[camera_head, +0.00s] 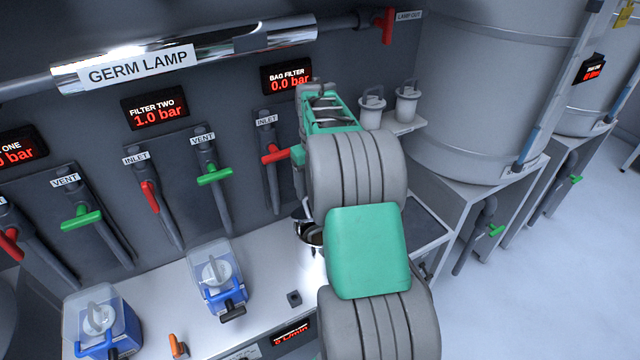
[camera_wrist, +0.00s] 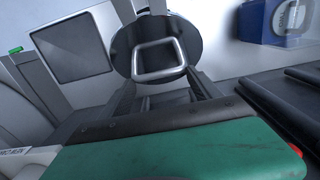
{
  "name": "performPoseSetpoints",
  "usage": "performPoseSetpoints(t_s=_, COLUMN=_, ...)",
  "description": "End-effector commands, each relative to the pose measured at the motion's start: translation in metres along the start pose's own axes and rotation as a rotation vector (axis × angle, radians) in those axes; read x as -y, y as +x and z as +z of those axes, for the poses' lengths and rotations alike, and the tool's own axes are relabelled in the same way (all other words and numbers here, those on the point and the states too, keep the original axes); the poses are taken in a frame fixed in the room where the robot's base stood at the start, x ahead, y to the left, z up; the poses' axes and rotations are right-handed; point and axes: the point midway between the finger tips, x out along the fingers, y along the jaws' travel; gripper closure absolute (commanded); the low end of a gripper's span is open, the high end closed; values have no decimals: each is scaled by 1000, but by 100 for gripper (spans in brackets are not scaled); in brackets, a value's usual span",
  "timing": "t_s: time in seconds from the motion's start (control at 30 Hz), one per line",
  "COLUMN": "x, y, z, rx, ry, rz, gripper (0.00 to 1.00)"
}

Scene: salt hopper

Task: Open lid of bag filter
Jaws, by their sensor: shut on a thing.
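The bag filter's lid (camera_wrist: 125,48) shows in the wrist view as a dark, shiny round disc with a pale metal loop handle (camera_wrist: 160,45) on its face. My gripper (camera_wrist: 165,82) reaches up to the lower bar of this loop and is shut on it. The exact finger contact is partly hidden by the gripper body. In the head view, part of a shiny round metal bag filter (camera_head: 311,234) shows on the bench beside my arm, which covers the rest. I cannot tell whether the lid is raised from its rim.
A bag filter display (camera_head: 286,77) reads 0.0 bar above a red inlet handle (camera_head: 276,156) close to my arm. Two blue, clear-covered units (camera_head: 216,275) (camera_head: 103,322) stand on the bench to the left. White lidded jars (camera_head: 406,101) and large tanks (camera_head: 480,90) stand to the right.

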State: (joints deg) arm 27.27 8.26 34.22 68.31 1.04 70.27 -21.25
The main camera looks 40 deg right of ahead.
Motion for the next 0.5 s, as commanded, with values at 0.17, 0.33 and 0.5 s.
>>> performPoseSetpoints(t_s=0.17, x=-1, y=-6, z=-8, rx=-17, ry=-5, rz=4, gripper=100)
performPoseSetpoints(t_s=0.33, x=-3, y=-7, z=-9, rx=-19, ry=-4, rz=5, gripper=100)
performPoseSetpoints(t_s=0.5, x=-4, y=-6, z=-9, rx=-19, ry=-2, rz=4, gripper=100)
